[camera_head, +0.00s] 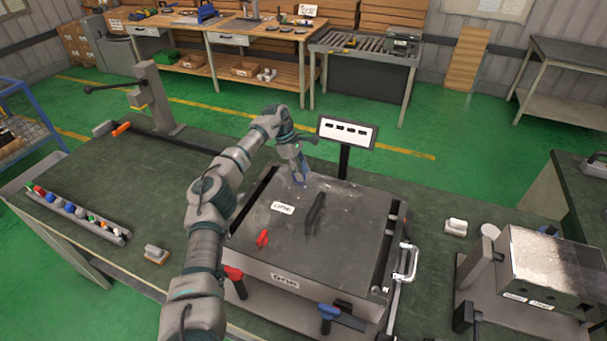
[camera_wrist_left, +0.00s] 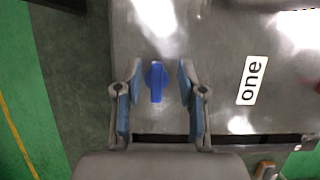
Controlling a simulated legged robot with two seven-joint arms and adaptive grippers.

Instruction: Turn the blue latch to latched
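The blue latch (camera_wrist_left: 157,82) is a small elongated knob on the grey metal lid (camera_head: 350,205). In the left wrist view it points lengthwise, roughly in line with my fingers. My left gripper (camera_wrist_left: 159,72) is open, with one blue-padded finger on each side of the latch and a gap to both. In the head view my left gripper (camera_head: 301,178) points down at the lid's far left corner, and largely hides the latch there. Whether the fingertips touch the lid is unclear. My right gripper is not in view.
The lid also carries a red latch (camera_head: 262,239), a black handle (camera_head: 315,214) and a white label (camera_head: 282,208). A blue-handled clamp (camera_head: 340,317) and a red-handled one (camera_head: 234,280) sit at the front. A sign on a post (camera_head: 346,132) stands behind, close to my left gripper.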

